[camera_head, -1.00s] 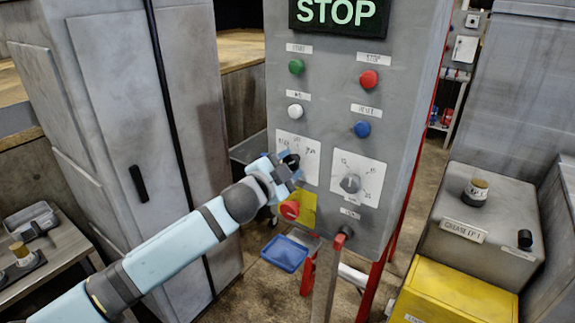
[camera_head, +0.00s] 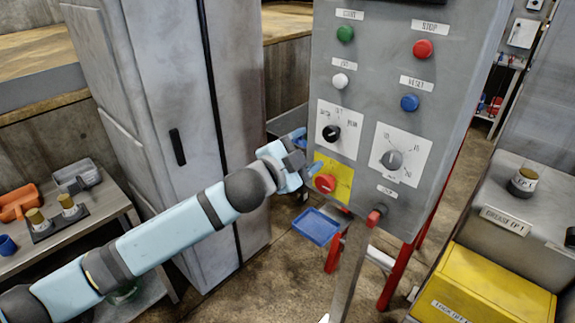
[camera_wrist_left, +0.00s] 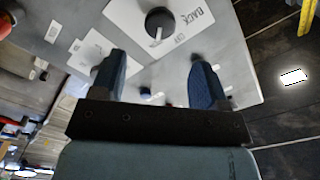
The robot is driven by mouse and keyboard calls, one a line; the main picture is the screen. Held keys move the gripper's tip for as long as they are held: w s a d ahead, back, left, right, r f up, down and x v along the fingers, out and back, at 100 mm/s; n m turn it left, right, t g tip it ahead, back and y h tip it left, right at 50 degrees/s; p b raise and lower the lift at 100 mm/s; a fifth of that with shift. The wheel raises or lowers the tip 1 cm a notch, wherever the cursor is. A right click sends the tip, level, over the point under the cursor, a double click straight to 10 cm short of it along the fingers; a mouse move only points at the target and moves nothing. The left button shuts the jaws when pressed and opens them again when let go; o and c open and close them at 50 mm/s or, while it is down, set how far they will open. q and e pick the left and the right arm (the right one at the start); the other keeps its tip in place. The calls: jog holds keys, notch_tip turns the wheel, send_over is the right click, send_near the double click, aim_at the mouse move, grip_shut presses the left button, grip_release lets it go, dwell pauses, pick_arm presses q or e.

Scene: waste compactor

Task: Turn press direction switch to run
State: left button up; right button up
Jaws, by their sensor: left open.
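The press direction switch (camera_head: 331,133) is a black round knob on a white card, with labels BACK, OFF and RUN around its top. It also shows in the left wrist view (camera_wrist_left: 160,22), where its white pointer line points down the picture. I cannot tell surely which label it points at, as the RUN label is not readable there. My left gripper (camera_head: 306,157) is open and empty, lower left of the knob and apart from it. In the left wrist view its two dark fingers (camera_wrist_left: 158,68) stand apart, below the knob. My right gripper is not in view.
The grey panel (camera_head: 385,40) carries green, red, white and blue buttons and a grey dial (camera_head: 392,160). A red button (camera_head: 325,183) on a yellow plate sits close beside my left gripper. A cabinet (camera_head: 165,90) stands left; a yellow box (camera_head: 490,285) stands right.

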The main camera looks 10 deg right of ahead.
pick_arm(q)
jog(key=v, duration=0.6)
jog(key=shift+b, duration=0.4)
